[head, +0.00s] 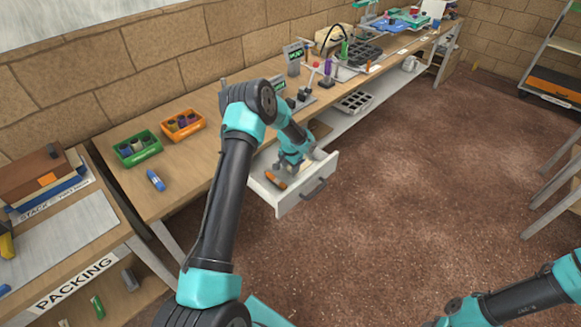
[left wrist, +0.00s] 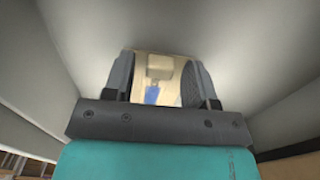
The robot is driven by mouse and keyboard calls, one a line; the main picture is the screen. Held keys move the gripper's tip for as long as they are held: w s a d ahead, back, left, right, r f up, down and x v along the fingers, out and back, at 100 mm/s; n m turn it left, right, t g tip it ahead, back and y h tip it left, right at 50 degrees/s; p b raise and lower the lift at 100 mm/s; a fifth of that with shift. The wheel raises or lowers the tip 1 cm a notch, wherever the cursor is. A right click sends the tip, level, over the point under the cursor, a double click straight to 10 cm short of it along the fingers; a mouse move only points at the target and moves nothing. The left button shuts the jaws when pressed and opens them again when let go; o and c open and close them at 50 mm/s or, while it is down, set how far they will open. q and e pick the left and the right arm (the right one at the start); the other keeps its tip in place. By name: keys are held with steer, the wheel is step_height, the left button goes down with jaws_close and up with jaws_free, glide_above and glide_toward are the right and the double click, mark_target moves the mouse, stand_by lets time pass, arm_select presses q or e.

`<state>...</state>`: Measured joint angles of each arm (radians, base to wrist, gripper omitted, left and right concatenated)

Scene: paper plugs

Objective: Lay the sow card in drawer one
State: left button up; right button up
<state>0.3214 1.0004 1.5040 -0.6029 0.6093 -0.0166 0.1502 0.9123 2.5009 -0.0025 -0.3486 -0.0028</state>
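The open drawer (head: 318,172) is light grey and pulled out from under the bench. My left gripper (head: 287,168) points down into it. In the left wrist view, the fingers of my left gripper (left wrist: 160,82) stand apart, with grey surfaces around them. A beige patch (left wrist: 137,66) with a blue mark fills the gap between the fingers, with a dark rounded shape at its right. I cannot tell whether this is the sow card, or whether it is gripped. No number shows on the drawer. My right arm enters at the lower right, its gripper out of view.
A small orange and dark object (head: 277,180) lies in the drawer. A green bin (head: 137,149), an orange bin (head: 183,125) and a blue item (head: 156,181) are on the bench. The packing table (head: 65,236) is at left.

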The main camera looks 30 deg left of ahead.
arm_select(q)
steer(key=shift+r, duration=0.15)
step_height(320, 180, up, 12)
stand_by(0.7)
